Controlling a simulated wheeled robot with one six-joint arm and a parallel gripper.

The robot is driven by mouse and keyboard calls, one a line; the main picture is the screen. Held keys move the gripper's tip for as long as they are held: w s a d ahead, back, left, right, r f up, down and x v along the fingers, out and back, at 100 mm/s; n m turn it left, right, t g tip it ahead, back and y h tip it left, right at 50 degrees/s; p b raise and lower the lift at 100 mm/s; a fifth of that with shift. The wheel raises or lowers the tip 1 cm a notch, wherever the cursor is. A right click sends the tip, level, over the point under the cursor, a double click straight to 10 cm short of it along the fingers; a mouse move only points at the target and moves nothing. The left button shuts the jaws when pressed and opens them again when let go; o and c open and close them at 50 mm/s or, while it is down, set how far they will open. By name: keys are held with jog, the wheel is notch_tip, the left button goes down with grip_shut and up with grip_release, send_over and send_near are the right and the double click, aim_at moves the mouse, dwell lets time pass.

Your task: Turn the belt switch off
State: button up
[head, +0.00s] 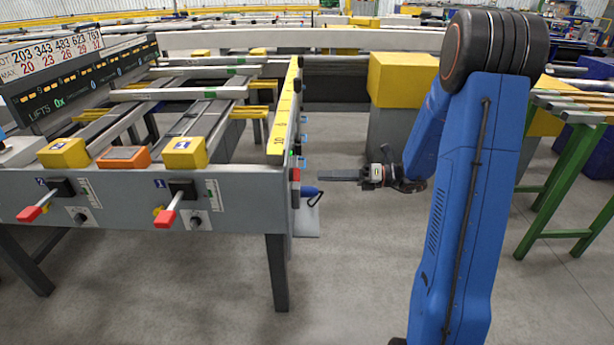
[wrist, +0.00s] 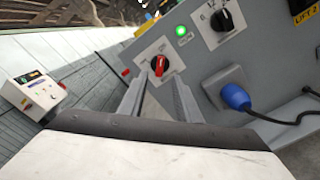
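In the wrist view a red rotary switch (wrist: 160,66) sits on a white plate on the grey end panel. A black rotary switch (wrist: 222,19) is up and to the right of it, and a green lamp (wrist: 181,31) glows between them. The labels are too small to read, so I cannot tell by text which is the belt switch. My gripper (wrist: 160,90) is open and empty, its two fingers pointing toward the red switch, apart from it. In the head view my gripper (head: 322,174) is level, pointing left at the table's end panel, with a gap between.
A blue plug (wrist: 236,97) with a black cable sticks out of the panel right of the fingers; it also shows in the head view (head: 309,191). A white box with controls (wrist: 36,92) is at the wrist view's left. Red-handled levers (head: 170,207) are on the table front.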

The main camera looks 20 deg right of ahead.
aim_at(294, 175)
jog(key=x, duration=0.6)
jog(key=shift+a, duration=0.25)
grip_shut()
